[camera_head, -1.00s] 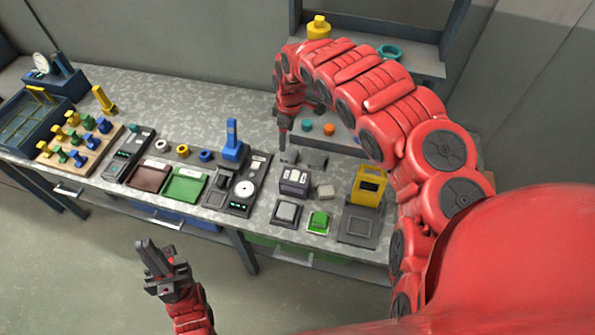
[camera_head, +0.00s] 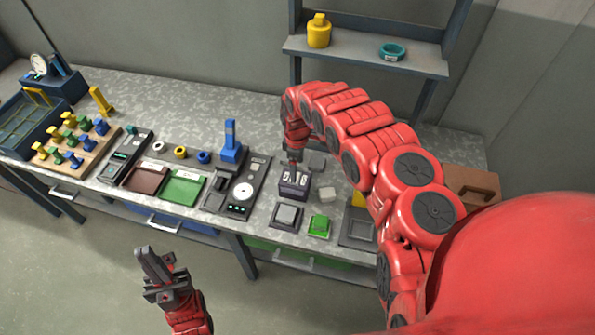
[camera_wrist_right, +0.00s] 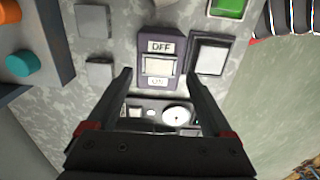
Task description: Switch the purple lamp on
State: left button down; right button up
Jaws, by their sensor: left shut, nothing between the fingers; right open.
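A dark purple box (camera_head: 293,182) stands on the workbench, with my right gripper (camera_head: 292,163) just above it in the head view. In the right wrist view the purple box (camera_wrist_right: 160,60) carries a pale rocker (camera_wrist_right: 159,67) between an OFF label and an ON label. My right gripper (camera_wrist_right: 158,74) is open, its fingers on either side of the lower part of the box in that view; contact cannot be told. No glow shows on the box. My left gripper (camera_head: 152,263) is shut and empty, in front of the bench over the floor.
Beside the box are a grey-topped button (camera_head: 287,215), a green button (camera_head: 319,226) and small grey blocks (camera_head: 326,194). A panel with a white dial (camera_head: 243,191) and a blue upright handle (camera_head: 231,139) is to the left. A shelf (camera_head: 365,58) stands behind.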

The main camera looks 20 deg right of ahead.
notch_tip(320, 180, down, 3)
jog(key=shift+a+r, duration=0.1)
jog(key=shift+f+p, duration=0.35)
jog(key=shift+f, duration=0.3)
jog(key=shift+c, duration=0.3)
